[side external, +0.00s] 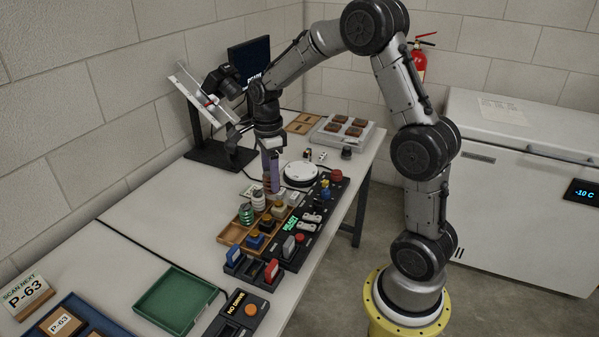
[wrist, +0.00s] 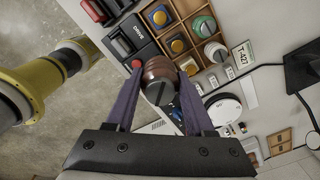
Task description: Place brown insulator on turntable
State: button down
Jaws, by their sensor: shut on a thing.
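The brown insulator (wrist: 159,76) is between the purple fingers of my gripper (wrist: 158,95) in the wrist view, its ribbed body and grey slotted end showing. In the side external view my gripper (side external: 270,184) points down, shut on the insulator, above the far end of the wooden tray; the fingers partly hide the insulator there. The turntable, a white round disc (side external: 301,172), lies just right of my gripper and looks empty. It also shows in the wrist view (wrist: 225,109), to the right of the held insulator.
A green tray (side external: 176,302) lies nearer. A grey tray of brown blocks (side external: 343,132) stands behind.

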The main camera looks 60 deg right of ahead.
jog(key=d+r+m, duration=0.1)
jog(key=d+m, duration=0.5)
jog(key=d, duration=0.7)
jog(key=m, duration=0.2)
send_near(301, 169)
jog(key=shift+s+a+f, duration=0.45)
jog(key=shift+a, duration=0.05)
jog(key=shift+w+d+f, duration=0.45)
jog(key=shift+f, duration=1.65)
jog(key=shift+f, duration=0.15)
jog(key=shift+c, duration=1.4)
grip_release()
